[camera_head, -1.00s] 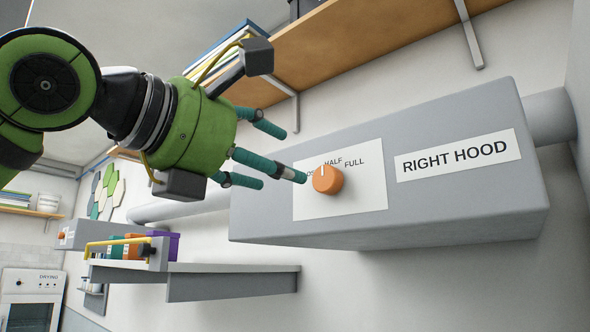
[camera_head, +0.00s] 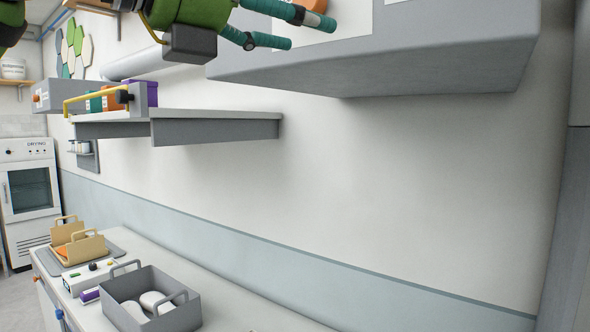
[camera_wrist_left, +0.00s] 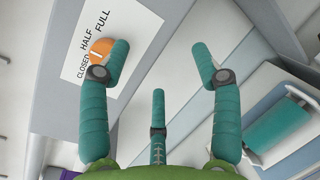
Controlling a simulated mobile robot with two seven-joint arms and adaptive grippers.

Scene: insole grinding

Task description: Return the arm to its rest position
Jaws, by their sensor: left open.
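My left gripper (camera_wrist_left: 160,75) has its teal fingers spread and holds nothing between them. In the head view it is at the top edge (camera_head: 290,25), only partly in the picture, in front of the grey hood box (camera_head: 400,70). The orange knob (camera_wrist_left: 101,49) sits on the hood's white label plate, marked CLOSED, HALF and FULL. In the left wrist view one finger overlaps the knob's edge; I cannot tell whether they touch. In the head view only a sliver of the knob shows at the top edge. My right gripper is in neither view.
A grey wall shelf (camera_head: 215,116) holds coloured boxes and a yellow bar. Below, the white counter (camera_head: 235,308) carries a grey bin (camera_head: 185,314) with pale items and a beige holder (camera_head: 80,250). A white drying oven (camera_head: 30,190) stands at far left. The wall below the hood is clear.

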